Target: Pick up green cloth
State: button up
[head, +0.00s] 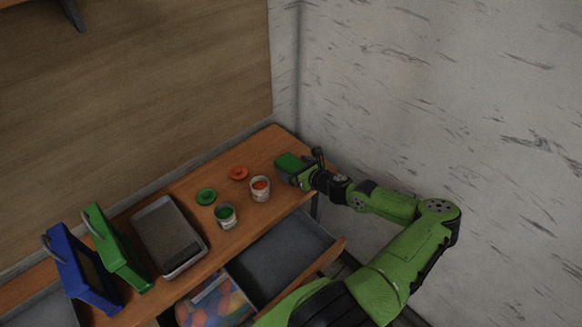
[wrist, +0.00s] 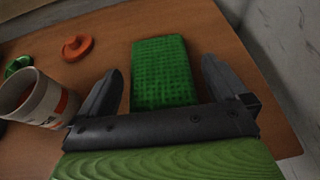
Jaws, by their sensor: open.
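The green cloth (wrist: 162,72) is a textured green rectangular block in the wrist view, lying on the wooden table. In the head view the green cloth (head: 287,162) is at the table's far right end, partly behind my gripper. My gripper (wrist: 163,80) is open, with one finger on each side of the cloth's near part. Gaps show between the fingers and the cloth. The cloth's near end is hidden behind the gripper body. In the head view my gripper (head: 299,168) is at the cloth, and the fingers are hard to make out.
A can of orange paint (head: 260,188) and a can of green paint (head: 226,216) stand left of my gripper. An orange lid (head: 238,173) and a green lid (head: 206,196) lie behind them. A grey tray (head: 149,222) is further left. A drawer (head: 297,262) stands open. A wall is close on the right.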

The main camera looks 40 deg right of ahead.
jog(key=shift+w+f, duration=0.2)
jog(key=shift+w, duration=0.2)
jog(key=shift+s, duration=0.1)
jog(key=shift+r, duration=0.1)
jog(key=shift+c, duration=1)
jog(key=c, duration=0.8)
